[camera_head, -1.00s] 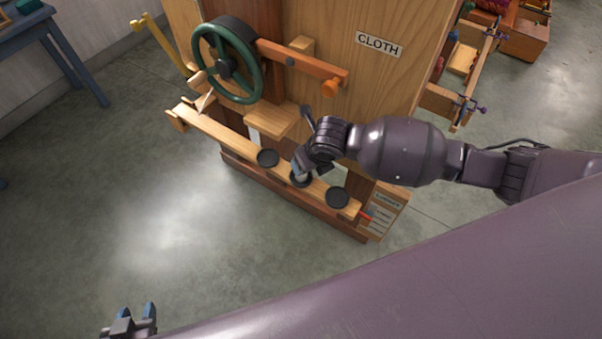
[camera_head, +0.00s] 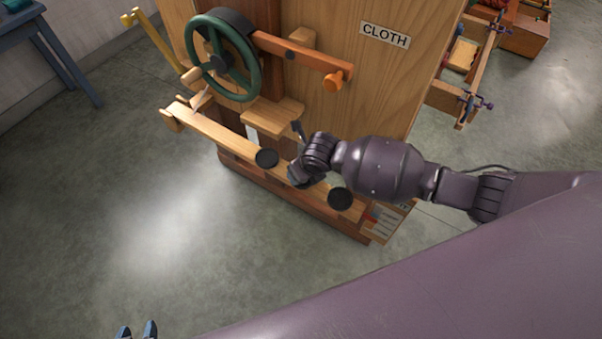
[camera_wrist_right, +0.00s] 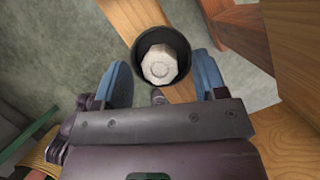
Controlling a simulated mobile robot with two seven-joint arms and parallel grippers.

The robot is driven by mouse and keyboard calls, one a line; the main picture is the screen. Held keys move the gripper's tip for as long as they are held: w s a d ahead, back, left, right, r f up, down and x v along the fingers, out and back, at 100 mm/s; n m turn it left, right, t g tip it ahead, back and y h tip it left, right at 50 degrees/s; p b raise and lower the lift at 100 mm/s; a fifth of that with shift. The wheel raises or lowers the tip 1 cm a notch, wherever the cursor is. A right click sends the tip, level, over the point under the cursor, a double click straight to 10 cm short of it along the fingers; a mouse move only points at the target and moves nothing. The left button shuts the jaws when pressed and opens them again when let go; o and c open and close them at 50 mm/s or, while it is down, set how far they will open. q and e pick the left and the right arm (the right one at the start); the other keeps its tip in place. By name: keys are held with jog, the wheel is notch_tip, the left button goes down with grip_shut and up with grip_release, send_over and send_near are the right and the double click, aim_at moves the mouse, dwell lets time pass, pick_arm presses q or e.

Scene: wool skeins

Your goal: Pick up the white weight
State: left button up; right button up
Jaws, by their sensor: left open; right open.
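The white weight (camera_wrist_right: 160,65) is a pale, faceted knob standing in a round black cup (camera_wrist_right: 148,42) in the right wrist view. My right gripper (camera_wrist_right: 161,64) is open, with one blue finger on each side of the cup and weight; I cannot tell whether they touch. In the head view my right gripper (camera_head: 298,176) is over the middle of the wooden ledge and hides the weight. My left gripper (camera_head: 137,331) is open and empty at the bottom left edge, far from the weight.
The ledge (camera_head: 222,138) runs along the wooden cabinet marked CLOTH (camera_head: 385,35). Black cups (camera_head: 266,158) and (camera_head: 340,198) sit either side of my right gripper. A green wheel (camera_head: 257,62) and an orange lever (camera_head: 300,55) stand above.

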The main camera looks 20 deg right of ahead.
jog(key=shift+w+f, duration=0.1)
jog(key=shift+f, duration=0.2)
jog(key=shift+r, duration=0.1)
jog(key=c, duration=1.1)
